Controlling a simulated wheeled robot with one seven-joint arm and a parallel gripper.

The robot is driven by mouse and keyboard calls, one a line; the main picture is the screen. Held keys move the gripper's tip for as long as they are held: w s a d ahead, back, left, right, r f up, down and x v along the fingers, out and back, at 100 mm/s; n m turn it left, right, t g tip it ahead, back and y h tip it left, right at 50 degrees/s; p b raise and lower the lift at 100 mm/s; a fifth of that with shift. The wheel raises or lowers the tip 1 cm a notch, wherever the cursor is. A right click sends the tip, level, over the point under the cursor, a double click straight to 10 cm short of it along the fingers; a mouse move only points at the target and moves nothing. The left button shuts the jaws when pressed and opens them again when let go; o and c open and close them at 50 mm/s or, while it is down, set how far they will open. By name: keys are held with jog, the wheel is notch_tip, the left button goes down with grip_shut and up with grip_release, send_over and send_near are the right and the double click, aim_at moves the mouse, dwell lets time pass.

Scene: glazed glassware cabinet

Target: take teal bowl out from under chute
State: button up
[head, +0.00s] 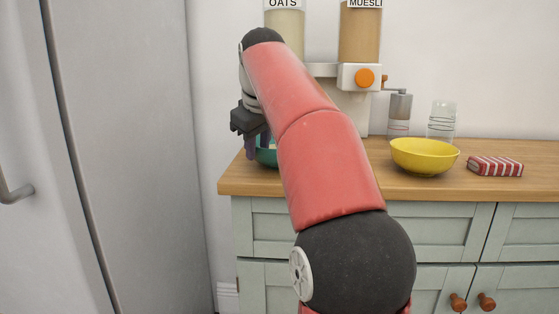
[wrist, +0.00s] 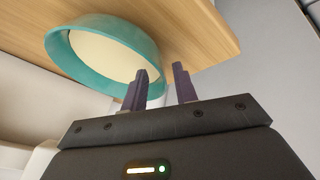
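The teal bowl (head: 266,158) stands on the wooden counter at its left end, under the oats dispenser (head: 285,35), and is largely hidden by my arm and gripper. In the wrist view the bowl (wrist: 62,52) shows a pale cream inside; I cannot tell if that is contents. My gripper (head: 251,148) is at the bowl's left side in the head view. In the wrist view my gripper (wrist: 159,85) has its two dark purple fingers apart. One finger overlaps the bowl's near rim and the other is outside it; contact cannot be told. The oats chute is hidden behind my arm.
The muesli dispenser (head: 361,35) with an orange knob stands right of the oats. A grinder (head: 399,112), a glass (head: 442,120), a yellow bowl (head: 424,157) and a red striped packet (head: 495,166) are farther right. A tall grey door (head: 125,150) stands left; the counter (head: 440,185) ends before it.

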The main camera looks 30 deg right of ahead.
jog(key=shift+w+d+f, duration=0.1)
jog(key=shift+w+f, duration=0.15)
jog(key=shift+f, duration=0.3)
grip_shut()
jog(key=shift+r, duration=0.2)
